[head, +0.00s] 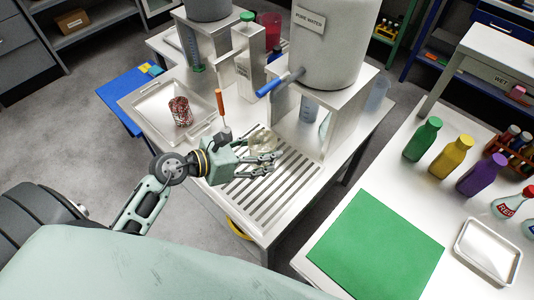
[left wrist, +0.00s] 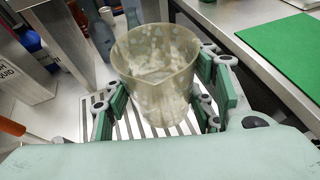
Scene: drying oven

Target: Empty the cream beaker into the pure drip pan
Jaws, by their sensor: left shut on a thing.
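The cream beaker (head: 262,140) is translucent, and my left gripper (head: 266,163) is shut on it above the drip pan. In the left wrist view the cream beaker (left wrist: 155,75) sits between the green finger pads of the left gripper (left wrist: 165,110), with its mouth facing up toward the camera. Its contents are hard to make out. The pure drip pan (head: 257,203) is a slotted metal grate in front of the tank labelled PURE WATER (head: 325,40). Its slots also show below the beaker in the left wrist view (left wrist: 135,128). My right gripper is not in view.
The tank's blue tap (head: 280,82) juts out above and behind the beaker. An orange-handled tool (head: 220,103) stands close behind my gripper. The right table holds a green mat (head: 377,248) and several bottles.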

